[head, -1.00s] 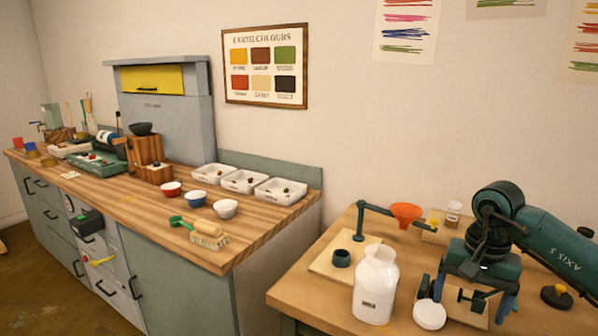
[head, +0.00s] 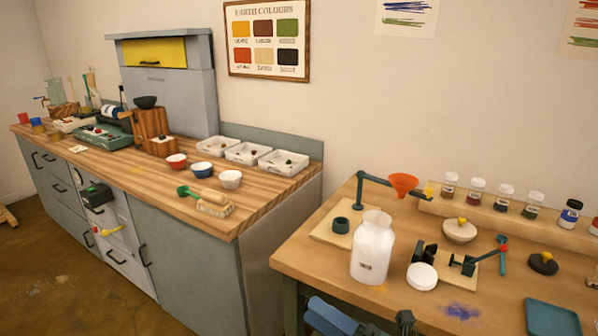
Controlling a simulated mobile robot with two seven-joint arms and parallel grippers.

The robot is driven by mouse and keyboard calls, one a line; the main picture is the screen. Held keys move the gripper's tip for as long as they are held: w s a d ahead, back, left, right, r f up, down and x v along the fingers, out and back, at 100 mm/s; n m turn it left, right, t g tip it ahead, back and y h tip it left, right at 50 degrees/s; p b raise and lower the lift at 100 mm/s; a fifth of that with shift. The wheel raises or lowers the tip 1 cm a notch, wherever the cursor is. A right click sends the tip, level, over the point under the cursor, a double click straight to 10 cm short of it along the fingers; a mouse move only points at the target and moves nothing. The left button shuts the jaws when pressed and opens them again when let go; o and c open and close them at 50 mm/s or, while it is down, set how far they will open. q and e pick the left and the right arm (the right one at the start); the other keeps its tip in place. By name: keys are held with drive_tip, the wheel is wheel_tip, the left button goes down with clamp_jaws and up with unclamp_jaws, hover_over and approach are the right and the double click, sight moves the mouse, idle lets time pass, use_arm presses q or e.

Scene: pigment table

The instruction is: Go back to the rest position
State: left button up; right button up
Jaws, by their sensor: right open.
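Part of my right gripper (head: 404,321) shows at the bottom edge of the head view, low in front of the near wooden table (head: 325,272). It is open, and I see nothing held in it. Most of it and of my right arm is cut off by the frame edge. It is apart from the white jar (head: 372,248), which stands upright on the table above it in the picture. My left gripper is not in view.
A round white lid (head: 422,277), a small clamp stand (head: 470,265), an orange funnel (head: 403,184) and a blue tray (head: 552,318) are on the near table. Several pigment jars line its back. A long workbench (head: 175,190) stands left.

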drive_tip(key=s+d+f+m+t+h, duration=0.1)
drive_tip(key=d+f+m+h, duration=0.3)
drive_tip(key=m, duration=0.7)
drive_tip(key=s+d+f+m+t+h, duration=0.2)
drive_tip(key=f+m+h, duration=0.6)
drive_tip(key=m, duration=0.4)
drive_tip(key=shift+s+d+f+t+h, duration=0.35)
drive_tip(key=shift+d+f+t, duration=0.2)
drive_tip(key=shift+d, duration=0.5)
drive_tip(key=s+d+f+m+g, duration=0.1)
drive_tip(key=s+f+m, duration=0.1)
drive_tip(key=s+f, duration=0.1)
drive_tip(key=s+f+m+g+h, duration=0.1)
drive_tip(key=s+f+m+g, duration=0.1)
drive_tip(key=f+m, duration=0.1)
drive_tip(key=s+d+f+m+g+h, duration=0.1)
drive_tip(key=s+f+m, duration=0.1)
drive_tip(key=s+m, duration=0.1)
drive_tip(key=shift+s+d+f+g+h, duration=0.25)
drive_tip(key=shift+s+d+f+g, duration=0.05)
drive_tip(key=shift+f+g, duration=0.1)
drive_tip(key=shift+c, duration=0.4)
